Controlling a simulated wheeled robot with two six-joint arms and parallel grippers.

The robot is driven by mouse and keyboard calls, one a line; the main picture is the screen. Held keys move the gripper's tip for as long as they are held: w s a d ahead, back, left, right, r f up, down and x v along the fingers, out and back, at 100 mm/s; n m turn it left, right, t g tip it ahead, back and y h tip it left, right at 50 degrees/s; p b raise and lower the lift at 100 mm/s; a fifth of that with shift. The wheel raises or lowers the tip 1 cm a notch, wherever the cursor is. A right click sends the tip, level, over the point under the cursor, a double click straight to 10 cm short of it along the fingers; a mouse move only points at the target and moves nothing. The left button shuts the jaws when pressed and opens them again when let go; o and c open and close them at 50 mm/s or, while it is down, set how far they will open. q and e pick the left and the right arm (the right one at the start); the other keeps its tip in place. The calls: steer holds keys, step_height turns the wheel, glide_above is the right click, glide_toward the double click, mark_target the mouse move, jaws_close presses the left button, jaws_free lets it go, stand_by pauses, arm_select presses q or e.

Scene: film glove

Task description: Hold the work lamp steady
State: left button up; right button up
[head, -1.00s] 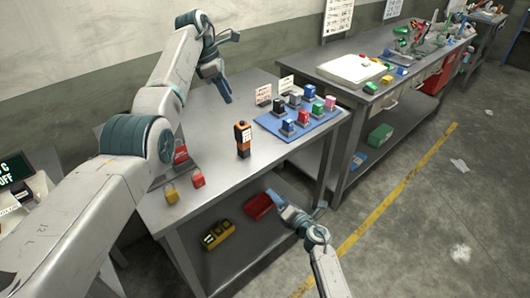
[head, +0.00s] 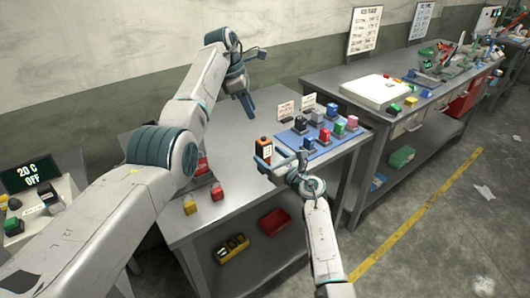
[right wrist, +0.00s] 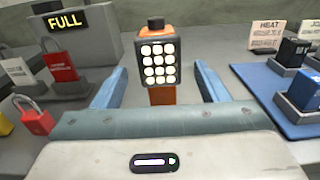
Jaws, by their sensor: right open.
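The work lamp is an orange and black block (head: 264,150) standing upright on the near bench. In the right wrist view its lit face of round white lights (right wrist: 158,62) is towards me, above an orange lower part. My right gripper (head: 281,160) is open, at the lamp in the head view. In the right wrist view its blue fingers stand on either side of the lamp, with a gap on each side. My left gripper (head: 247,103) hangs above the back of the bench, away from the lamp; its jaw opening is unclear.
A blue board (head: 320,148) with several coloured blocks lies right of the lamp. Red (head: 217,192) and yellow (head: 190,206) padlocks are to its left. A grey box reading FULL (right wrist: 80,45) stands behind the padlocks. The lower shelf holds a red tray (head: 275,220).

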mark_target(267, 154)
steer(key=shift+x, duration=1.95)
steer(key=c, duration=1.1)
arm_select(q)
jaws_close()
arm_select(e)
steer(key=shift+c, duration=0.4)
